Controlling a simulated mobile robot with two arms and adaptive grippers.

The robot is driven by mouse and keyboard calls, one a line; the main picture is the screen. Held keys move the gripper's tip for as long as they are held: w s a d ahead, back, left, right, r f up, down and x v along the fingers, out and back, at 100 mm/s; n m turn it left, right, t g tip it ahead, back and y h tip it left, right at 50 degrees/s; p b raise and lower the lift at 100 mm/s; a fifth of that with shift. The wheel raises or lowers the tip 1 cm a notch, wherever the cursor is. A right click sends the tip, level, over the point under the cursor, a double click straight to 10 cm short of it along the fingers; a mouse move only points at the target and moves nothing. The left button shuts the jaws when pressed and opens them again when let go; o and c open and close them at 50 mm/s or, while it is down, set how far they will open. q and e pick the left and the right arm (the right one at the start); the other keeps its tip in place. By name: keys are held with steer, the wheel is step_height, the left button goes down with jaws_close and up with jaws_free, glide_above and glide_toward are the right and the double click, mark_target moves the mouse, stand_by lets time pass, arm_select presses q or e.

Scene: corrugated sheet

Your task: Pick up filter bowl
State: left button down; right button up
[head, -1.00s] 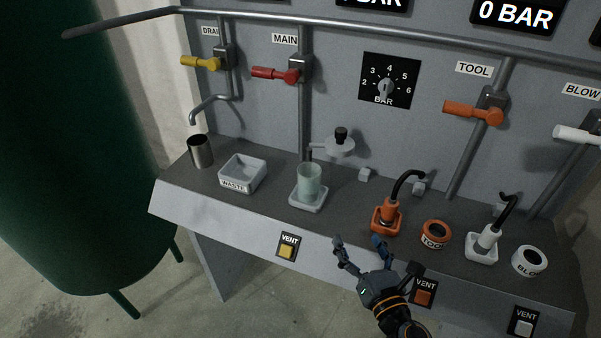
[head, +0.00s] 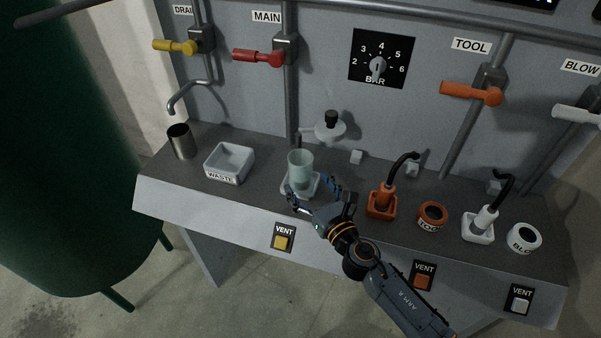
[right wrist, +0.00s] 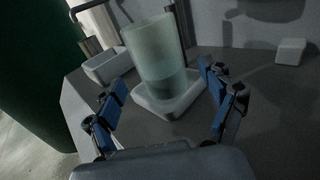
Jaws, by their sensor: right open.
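The filter bowl (head: 300,166) is a translucent pale green cup. It stands upright in a white square holder (head: 318,190) on the grey shelf. My right gripper (head: 312,192) is open just in front of it, at the near side of the holder. In the right wrist view the bowl (right wrist: 158,58) stands ahead of and between the two blue-padded fingers (right wrist: 162,105), with nothing held. Its lower part looks darker, and its base sits inside the holder (right wrist: 170,98). My left gripper is not in view.
A white waste tray (head: 229,163) and a metal cup (head: 181,141) stand left of the bowl. A round filter head (head: 331,128) is on the wall behind it. Orange (head: 382,203) and white (head: 481,226) hose fittings stand in holders to the right. A yellow vent button (head: 282,242) is below.

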mark_target(306, 181)
steer(key=x, duration=0.4)
steer(key=shift+w+a, duration=0.15)
steer(key=shift+w, duration=0.1)
steer(key=shift+s, duration=0.1)
steer(key=shift+c, duration=0.7)
steer(key=c, duration=1.3)
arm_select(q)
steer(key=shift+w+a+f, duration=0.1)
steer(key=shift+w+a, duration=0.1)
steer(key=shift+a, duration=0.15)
arm_select(e)
steer(key=shift+r, duration=0.2)
